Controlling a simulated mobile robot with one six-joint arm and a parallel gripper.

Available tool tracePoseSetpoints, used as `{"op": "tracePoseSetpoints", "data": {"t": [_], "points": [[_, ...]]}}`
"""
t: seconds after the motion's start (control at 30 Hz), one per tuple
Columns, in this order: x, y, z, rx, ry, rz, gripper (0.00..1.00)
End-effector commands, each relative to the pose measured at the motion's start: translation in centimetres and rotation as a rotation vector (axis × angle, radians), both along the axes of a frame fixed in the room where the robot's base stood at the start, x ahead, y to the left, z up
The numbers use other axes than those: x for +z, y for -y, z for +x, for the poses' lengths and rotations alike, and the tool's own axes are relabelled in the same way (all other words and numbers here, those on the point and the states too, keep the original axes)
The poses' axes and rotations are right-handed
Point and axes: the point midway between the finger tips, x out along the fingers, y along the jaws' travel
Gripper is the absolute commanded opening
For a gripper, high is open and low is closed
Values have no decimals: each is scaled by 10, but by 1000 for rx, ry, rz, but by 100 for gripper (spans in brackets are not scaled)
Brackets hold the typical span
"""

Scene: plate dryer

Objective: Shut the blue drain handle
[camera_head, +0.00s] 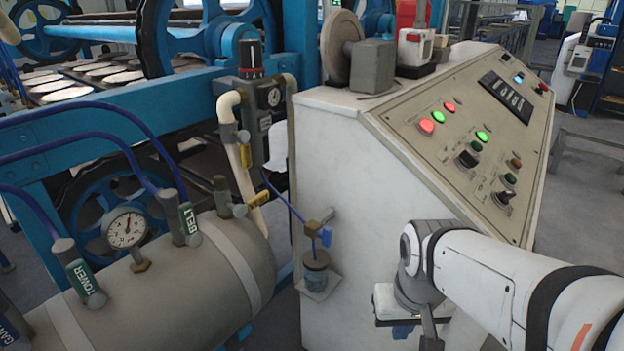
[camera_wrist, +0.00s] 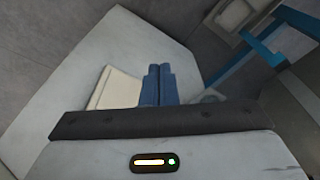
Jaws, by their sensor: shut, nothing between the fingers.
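The drain handle cannot be made out in the wrist view.
The cabinet (camera_head: 350,180) has a sloped panel of lit buttons above my arm. A grey tank (camera_head: 170,300) with a gauge (camera_head: 126,228) and labelled valves stands at the left. A thin blue tube (camera_head: 283,199) runs to the drain valve. Floor shows between tank and cabinet.

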Motion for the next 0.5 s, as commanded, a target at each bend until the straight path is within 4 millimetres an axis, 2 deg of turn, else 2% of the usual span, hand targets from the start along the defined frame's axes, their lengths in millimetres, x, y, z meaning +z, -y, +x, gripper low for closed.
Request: {"op": "tracePoseSetpoints", "data": {"t": [0.33,0.43,0.5], "points": [[4,-1,2,10,-2,-4,0],[19,-7,12,64,-7,-30,0],[37,-9,27,130,-14,-65,0]]}}
